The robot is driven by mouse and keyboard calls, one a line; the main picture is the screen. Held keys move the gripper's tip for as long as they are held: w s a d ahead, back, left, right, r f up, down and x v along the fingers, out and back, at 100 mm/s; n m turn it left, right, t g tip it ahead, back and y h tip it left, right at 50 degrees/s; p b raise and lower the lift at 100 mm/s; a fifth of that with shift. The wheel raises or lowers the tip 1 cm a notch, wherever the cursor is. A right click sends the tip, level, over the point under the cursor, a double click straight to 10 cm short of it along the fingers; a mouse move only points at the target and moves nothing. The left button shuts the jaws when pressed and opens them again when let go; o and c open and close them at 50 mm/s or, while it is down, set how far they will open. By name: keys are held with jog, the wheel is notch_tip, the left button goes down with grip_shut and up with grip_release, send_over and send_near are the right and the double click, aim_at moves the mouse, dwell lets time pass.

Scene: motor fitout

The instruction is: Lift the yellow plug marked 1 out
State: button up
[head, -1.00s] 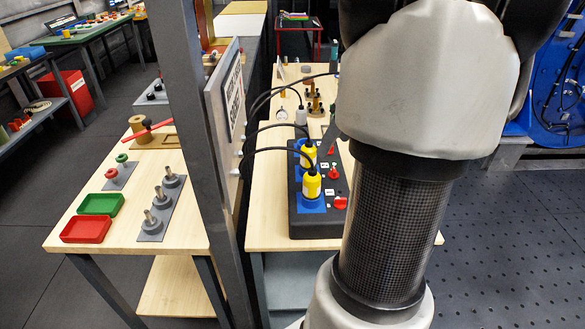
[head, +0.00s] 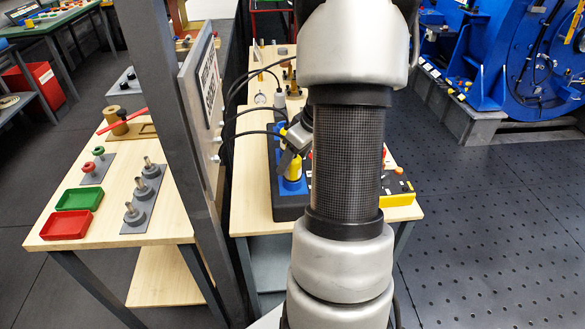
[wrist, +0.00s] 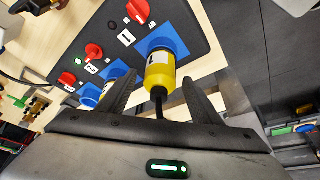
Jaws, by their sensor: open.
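The yellow plug marked 1 (wrist: 159,76) stands in a blue square socket plate (wrist: 163,40) on a dark panel, its black cable running back between my fingers in the wrist view. In the head view a yellow plug (head: 293,169) shows in a blue socket below my gripper (head: 290,148), partly hidden by it. In the wrist view my gripper (wrist: 159,84) is open, one finger on each side of the plug's rear end. I cannot tell whether either finger touches it. A second yellow plug (wrist: 107,89) is mostly hidden by the left finger.
The dark panel (wrist: 110,30) carries red rotary switches (wrist: 93,51). Black cables (head: 247,110) run from the upright board (head: 200,85) to the panel. A grey post (head: 170,130) stands left of the bench. A left-hand table holds a green tray (head: 79,199) and a red tray (head: 67,225).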

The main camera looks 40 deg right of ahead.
jog(key=shift+w+f, duration=0.2)
jog(key=shift+f, duration=0.35)
jog(key=c, duration=1.2)
jog(key=shift+r, duration=5.05)
jog(key=shift+c, duration=0.2)
